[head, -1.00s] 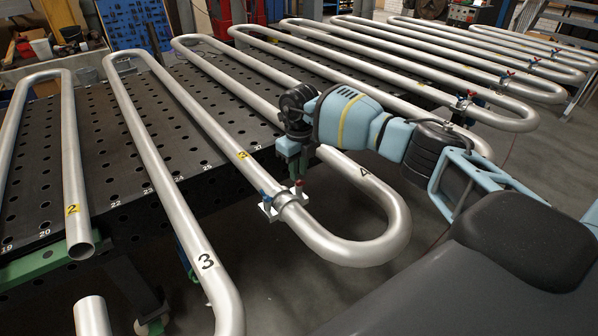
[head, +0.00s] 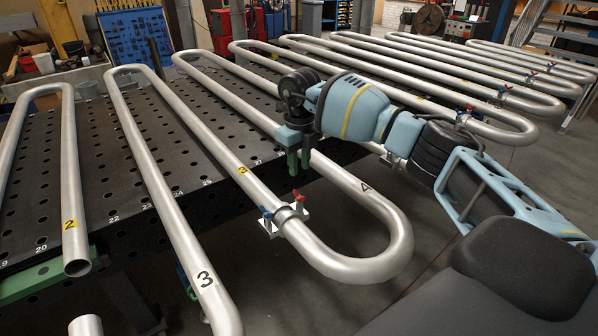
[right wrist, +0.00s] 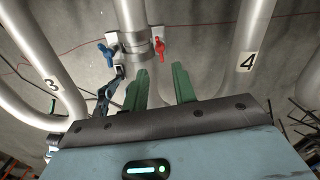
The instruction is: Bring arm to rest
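My right arm comes in from the right in the head view. Its gripper (head: 299,161) points down beside the bend of a silver coil tube (head: 352,268). The green fingers (right wrist: 161,86) stand apart with nothing between them in the right wrist view, so it is open. A clamp (head: 287,217) with a blue and a red lever sits around the tube below the gripper. The clamp also shows ahead of the fingers in the right wrist view (right wrist: 136,47), apart from them. My left arm and gripper are not in view.
Several long silver U-bent tubes lie across a dark perforated table (head: 110,170). Tubes marked 3 (head: 190,240) and 4 (head: 363,186) overhang its front edge. More clamps, such as one at the right (head: 464,115), sit on farther bends. Grey floor (head: 545,190) lies open at the right.

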